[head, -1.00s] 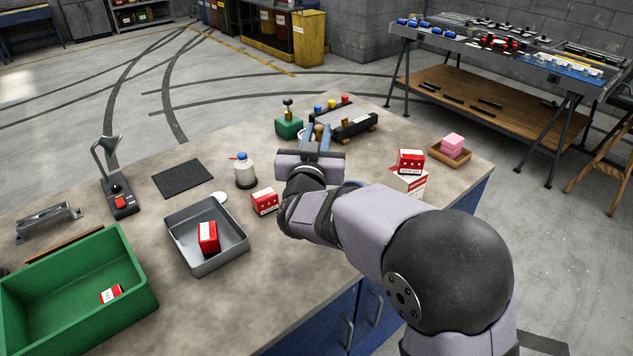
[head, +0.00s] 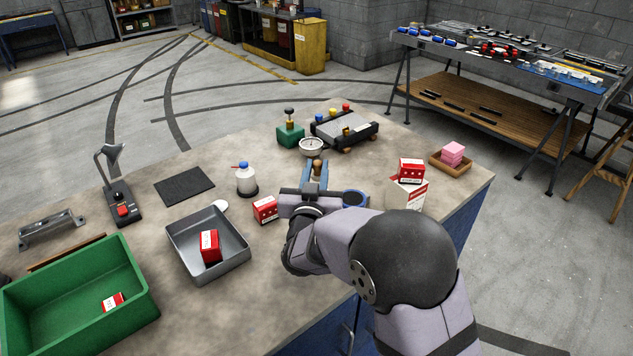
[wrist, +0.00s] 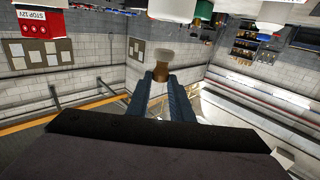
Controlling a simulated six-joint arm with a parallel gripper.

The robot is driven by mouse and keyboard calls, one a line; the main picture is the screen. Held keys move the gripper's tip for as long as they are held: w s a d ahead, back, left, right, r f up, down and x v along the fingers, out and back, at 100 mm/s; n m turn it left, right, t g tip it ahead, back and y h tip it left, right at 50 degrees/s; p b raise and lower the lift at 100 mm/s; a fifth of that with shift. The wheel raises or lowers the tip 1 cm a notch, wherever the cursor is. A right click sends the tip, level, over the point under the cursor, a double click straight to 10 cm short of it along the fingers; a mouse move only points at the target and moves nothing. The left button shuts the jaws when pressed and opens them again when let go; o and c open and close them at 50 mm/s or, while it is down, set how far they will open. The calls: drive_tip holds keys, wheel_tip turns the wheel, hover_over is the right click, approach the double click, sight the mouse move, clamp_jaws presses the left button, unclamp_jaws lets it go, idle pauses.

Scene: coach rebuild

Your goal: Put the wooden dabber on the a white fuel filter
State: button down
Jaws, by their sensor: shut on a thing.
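My gripper (head: 316,172) is shut on the wooden dabber, a small brown piece (head: 317,168) standing up between its blue-grey fingers above the bench. In the wrist view the dabber (wrist: 161,68) shows a brown body and a pale rounded end beyond the fingertips (wrist: 162,88). I cannot identify the white fuel filter with certainty. A white bottle with a blue cap (head: 246,180) stands left of my gripper, and a flat white disc (head: 220,205) lies near the grey tray. Pale round shapes (wrist: 172,9) show at the top of the wrist view, cut off.
A red box (head: 265,209) stands just left of my gripper. A white gauge (head: 311,146), green stamp-like block (head: 290,133) and black rack (head: 344,130) are behind it. Stacked boxes (head: 408,182) and a wooden tray (head: 446,166) are right. A grey tray (head: 240,250) and green bin (head: 80,280) are left.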

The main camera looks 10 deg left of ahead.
sight(317, 179)
drive_tip(key=shift+f, duration=1.8)
drive_tip(key=shift+f, duration=0.1)
drive_tip(key=shift+f, duration=0.15)
drive_tip(key=c, duration=1.6)
unclamp_jaws()
drive_tip(key=shift+o, duration=0.2)
drive_tip(key=shift+r, duration=0.25)
drive_tip(key=s+b, duration=0.2)
drive_tip(key=s, duration=1)
